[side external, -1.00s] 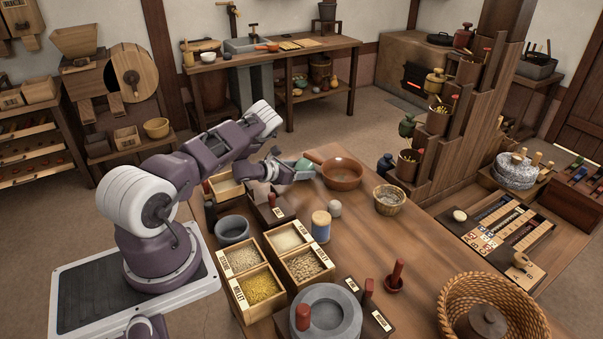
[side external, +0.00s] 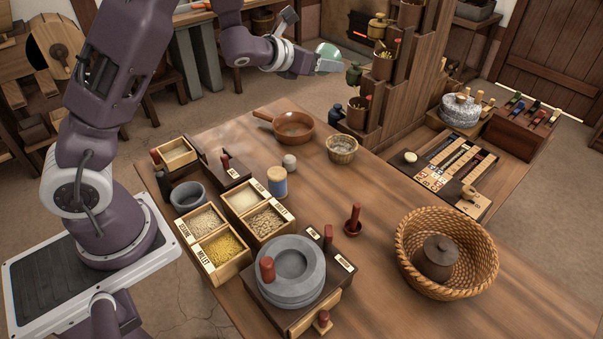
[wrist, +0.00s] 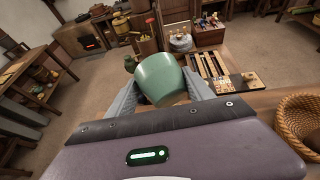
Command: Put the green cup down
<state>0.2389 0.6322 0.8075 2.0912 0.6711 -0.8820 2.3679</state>
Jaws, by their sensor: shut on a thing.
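The green cup (wrist: 160,78) is held between the two fingers of my gripper (wrist: 165,92) in the wrist view. In the side external view the cup (side external: 328,52) shows at the end of my gripper (side external: 318,64), high above the table and close to the stepped wooden stand. My gripper is shut on the cup. The underside of the cup is hidden in the wrist view.
The stepped stand (side external: 385,100) with small pots rises just right of my gripper. A brown pan (side external: 293,127) and a small basket (side external: 342,148) stand on the table below. Grain boxes (side external: 222,255), a grey quern (side external: 285,270) and a large wicker basket (side external: 405,245) stand nearer the camera.

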